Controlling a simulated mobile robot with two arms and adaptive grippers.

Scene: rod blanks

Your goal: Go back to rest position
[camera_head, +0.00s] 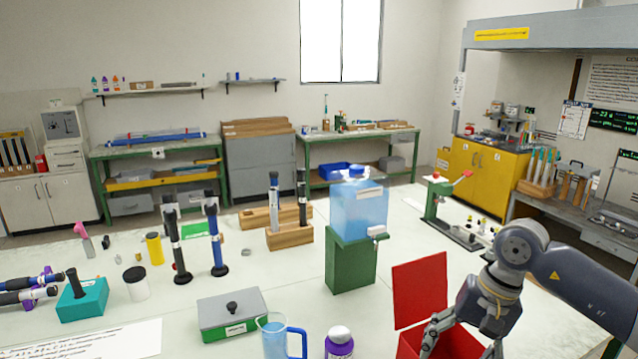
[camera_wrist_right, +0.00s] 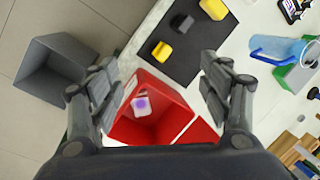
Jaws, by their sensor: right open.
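My right gripper (camera_head: 462,345) comes in from the right in the head view, low in the picture over the red bin (camera_head: 408,345). In the right wrist view, the two fingers of this gripper (camera_wrist_right: 160,82) are spread wide apart with nothing between them. The red bin (camera_wrist_right: 178,95) lies below and beyond the fingers, with its red lid (camera_head: 420,290) standing open. A small white item with a purple mark (camera_wrist_right: 141,104) lies inside the bin. My left gripper is not in view.
On the white table stand a blue tank (camera_head: 358,212) on a green block (camera_head: 350,265), a blue-handled jug (camera_head: 273,338), a purple-labelled jar (camera_head: 339,344) and a grey scale-like box (camera_head: 232,315). A grey bin (camera_wrist_right: 62,70) stands on the floor. A black mat (camera_wrist_right: 188,60) holds yellow items.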

